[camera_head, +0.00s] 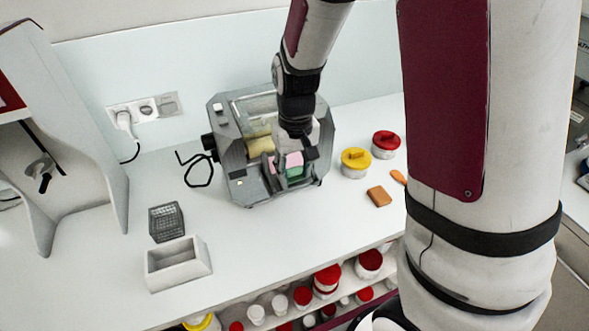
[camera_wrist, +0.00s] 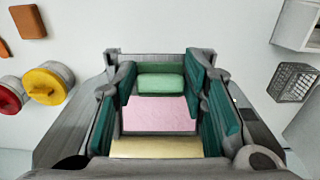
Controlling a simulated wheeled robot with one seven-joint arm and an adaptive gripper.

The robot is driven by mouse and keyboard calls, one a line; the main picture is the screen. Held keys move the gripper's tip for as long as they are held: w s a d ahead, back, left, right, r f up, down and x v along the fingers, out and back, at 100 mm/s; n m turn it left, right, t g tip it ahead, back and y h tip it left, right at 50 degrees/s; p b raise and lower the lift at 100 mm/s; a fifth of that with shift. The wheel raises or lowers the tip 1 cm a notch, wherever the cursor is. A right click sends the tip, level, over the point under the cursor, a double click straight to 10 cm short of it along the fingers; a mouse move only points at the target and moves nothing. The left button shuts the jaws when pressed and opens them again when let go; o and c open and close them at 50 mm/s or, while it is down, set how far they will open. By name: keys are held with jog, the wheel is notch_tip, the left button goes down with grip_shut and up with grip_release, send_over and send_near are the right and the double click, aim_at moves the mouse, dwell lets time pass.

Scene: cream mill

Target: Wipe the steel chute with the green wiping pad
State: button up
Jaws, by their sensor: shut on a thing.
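The green wiping pad (camera_head: 294,172) is at the front of the grey mill (camera_head: 240,188). In the wrist view the pad (camera_wrist: 162,83) lies between my gripper's teal finger pads. My gripper (camera_head: 291,167) is shut on it and points down over the mill's front. A flat pink patch (camera_wrist: 160,115) shows between the fingers, just behind the green pad; it also shows in the head view (camera_head: 293,158). The steel chute is largely hidden by my gripper, and I cannot tell whether the pad touches it. A cream-yellow roller (camera_head: 260,146) lies behind.
Right of the mill stand a yellow-lidded jar (camera_head: 355,160) and a red-lidded jar (camera_head: 386,142), with a brown block (camera_head: 379,196). A wire basket (camera_head: 166,222) and a white open box (camera_head: 177,264) stand at left. A black cable (camera_head: 198,172) lies beside the mill.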

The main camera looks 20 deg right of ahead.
jog(key=shift+w+f, duration=0.1)
jog(key=shift+f, duration=0.15)
